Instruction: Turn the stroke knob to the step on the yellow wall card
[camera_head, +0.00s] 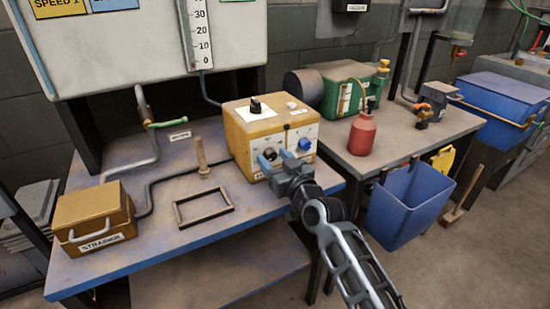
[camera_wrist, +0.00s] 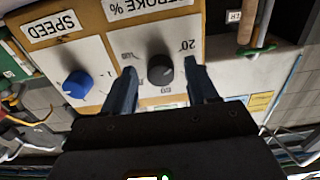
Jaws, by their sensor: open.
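The stroke knob is a black round knob (camera_wrist: 160,70) on a white dial plate marked "STROKE %", seen upside down in the wrist view. The marks 20 and 60 are readable; its pointer direction is unclear. My gripper (camera_wrist: 161,66) is open, with one finger on each side of the knob and visible gaps. In the head view my gripper (camera_head: 276,161) is at the front of the yellow pump box (camera_head: 240,133), partly covering the stroke dial. The yellow card (camera_head: 58,6) at the top left reads "SPEED 1"; its upper part is cut off.
A blue speed knob (camera_wrist: 77,85) sits beside the stroke dial. A black knob (camera_head: 255,106) stands on the box top. A wooden-handled tool (camera_head: 201,158), an empty frame (camera_head: 203,207) and a strainer box (camera_head: 94,216) are to the left. A red bottle (camera_head: 362,134) is to the right.

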